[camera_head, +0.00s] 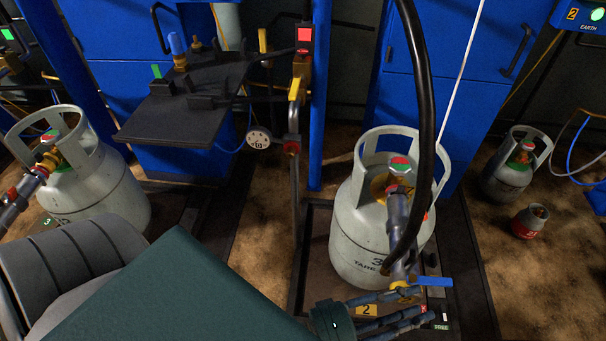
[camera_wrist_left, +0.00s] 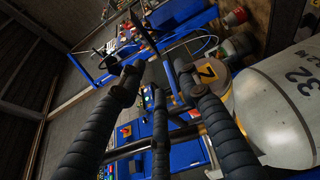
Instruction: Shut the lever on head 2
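Head 2 (camera_head: 397,215) is a grey filling head angled down the front of a white cylinder (camera_head: 352,240), with a black hose. Its blue lever (camera_head: 434,281) sticks out to the right at the lower end, beside a yellow joint. The yellow "2" label (camera_head: 367,310) lies just below; it also shows in the left wrist view (camera_wrist_left: 207,73). My left gripper (camera_head: 422,304) is just below the lever, its dark ribbed fingers apart. In the left wrist view, a blue strip (camera_wrist_left: 172,84), likely the lever, shows between the open fingers (camera_wrist_left: 158,82). Contact is not clear. My right gripper is not in view.
Another white cylinder (camera_head: 100,195) stands at the left. A small cylinder (camera_head: 508,172) and a red one (camera_head: 530,221) stand at the right. A blue post (camera_head: 319,100) and a dark shelf (camera_head: 180,115) are behind. Brown floor is free between the scales.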

